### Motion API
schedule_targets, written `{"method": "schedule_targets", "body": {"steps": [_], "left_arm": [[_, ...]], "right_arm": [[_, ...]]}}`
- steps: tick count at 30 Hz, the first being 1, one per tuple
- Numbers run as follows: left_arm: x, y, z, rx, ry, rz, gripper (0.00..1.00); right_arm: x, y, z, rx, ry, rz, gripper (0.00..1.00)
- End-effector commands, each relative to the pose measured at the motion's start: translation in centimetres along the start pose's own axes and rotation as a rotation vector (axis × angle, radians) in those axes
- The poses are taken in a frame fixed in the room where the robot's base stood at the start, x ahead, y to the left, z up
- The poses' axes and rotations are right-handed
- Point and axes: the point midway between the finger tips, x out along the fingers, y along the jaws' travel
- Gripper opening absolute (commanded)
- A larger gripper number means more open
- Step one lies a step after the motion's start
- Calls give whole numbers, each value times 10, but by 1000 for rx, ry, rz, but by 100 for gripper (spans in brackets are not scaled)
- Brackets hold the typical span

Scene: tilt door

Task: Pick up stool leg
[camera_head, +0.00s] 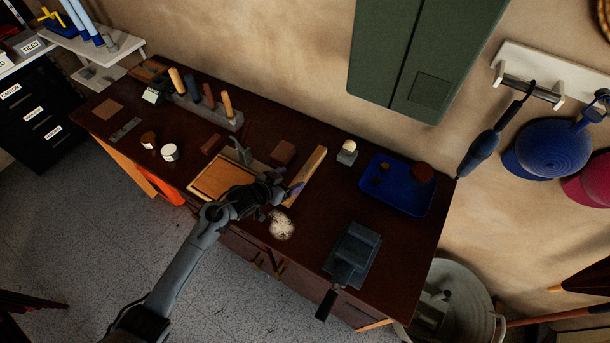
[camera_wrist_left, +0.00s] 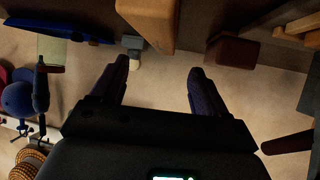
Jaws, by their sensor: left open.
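The stool leg appears to be the long pale wooden bar (camera_head: 307,174) on the dark workbench, beside the square wooden board. The bar's end (camera_wrist_left: 148,22) shows just ahead of the fingertips there, nearer the left finger. Whether a finger touches the bar, I cannot tell. My right gripper is not in view.
The workbench (camera_head: 330,225) also holds a square wooden board (camera_head: 215,183), a reddish-brown block (camera_head: 283,152), a blue tray (camera_head: 385,198) and a grey vise (camera_head: 352,255). A chisel rack (camera_head: 210,112) stands at the back. A green cabinet (camera_head: 425,50) hangs on the wall.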

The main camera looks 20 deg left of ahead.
Motion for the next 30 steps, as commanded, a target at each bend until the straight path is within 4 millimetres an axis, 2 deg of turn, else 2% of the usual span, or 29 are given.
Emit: {"method": "schedule_targets", "body": {"steps": [3,10,21,30], "left_arm": [[12,1,0,0,0,1,74],[24,0,1,0,-1,-1,74],[65,-1,2,0,-1,0,74],[68,-1,2,2,-1,-1,74]], "right_arm": [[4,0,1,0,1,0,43],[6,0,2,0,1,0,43],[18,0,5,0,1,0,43],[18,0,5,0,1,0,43]]}}
